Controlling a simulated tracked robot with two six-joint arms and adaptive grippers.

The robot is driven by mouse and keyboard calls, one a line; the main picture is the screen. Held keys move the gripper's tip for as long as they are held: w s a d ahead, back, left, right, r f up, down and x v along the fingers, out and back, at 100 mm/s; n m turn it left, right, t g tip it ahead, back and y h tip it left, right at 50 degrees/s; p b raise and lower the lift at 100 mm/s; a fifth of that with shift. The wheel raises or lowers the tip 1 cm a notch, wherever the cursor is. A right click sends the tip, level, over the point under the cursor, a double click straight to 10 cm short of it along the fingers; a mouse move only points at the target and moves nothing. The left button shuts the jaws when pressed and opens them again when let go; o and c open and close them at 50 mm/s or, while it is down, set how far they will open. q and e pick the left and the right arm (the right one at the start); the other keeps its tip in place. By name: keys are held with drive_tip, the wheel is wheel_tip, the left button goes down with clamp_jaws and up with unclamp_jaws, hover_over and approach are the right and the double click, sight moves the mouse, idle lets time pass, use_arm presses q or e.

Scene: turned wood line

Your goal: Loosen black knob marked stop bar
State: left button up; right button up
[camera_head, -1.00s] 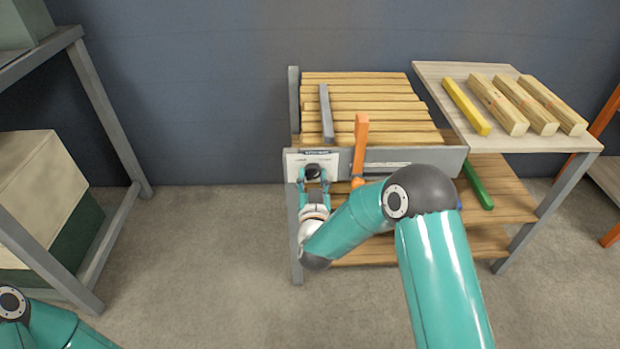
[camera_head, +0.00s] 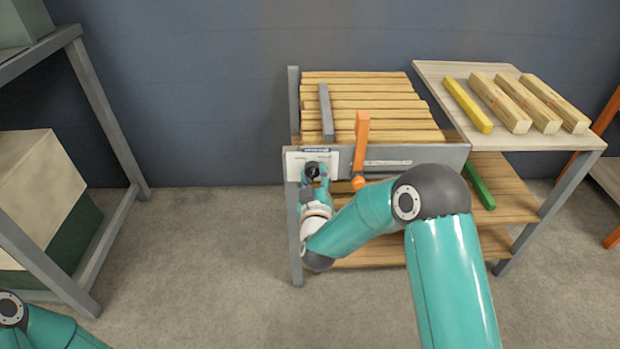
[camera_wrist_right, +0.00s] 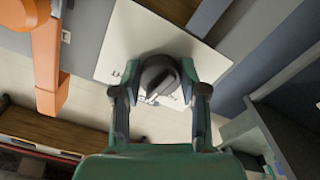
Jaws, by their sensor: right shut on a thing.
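The black knob (camera_head: 312,169) sits on a white plate (camera_head: 330,158) at the left end of the bench's grey front panel. It also shows in the right wrist view (camera_wrist_right: 158,76), round and dark with a raised grip. My right gripper (camera_head: 317,174) is shut on the knob, a finger on either side of it in the wrist view (camera_wrist_right: 160,92). The label on the plate is too small to read. My left arm shows only at the lower left corner; its gripper is out of view.
An orange lever (camera_head: 361,140) stands right of the plate. A grey bar (camera_head: 326,112) lies across the wooden slats (camera_head: 380,105) behind. A side table (camera_head: 450,70) holds a yellow stick (camera_head: 467,105) and several wood blanks. A green stick (camera_head: 479,186) lies on the shelf below.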

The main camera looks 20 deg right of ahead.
drive_tip(key=n, duration=0.5)
drive_tip(key=shift+a+r+n, duration=0.1)
drive_tip(key=shift+r+n, duration=0.15)
drive_tip(key=shift+n, duration=0.15)
drive_tip(key=n, duration=0.4)
drive_tip(key=shift+n+p, duration=0.3)
drive_tip(key=shift+n, duration=0.1)
drive_tip(key=shift+f, duration=0.1)
drive_tip(key=o, duration=1.1)
drive_tip(key=shift+o, duration=0.2)
drive_tip(key=v, duration=1.2)
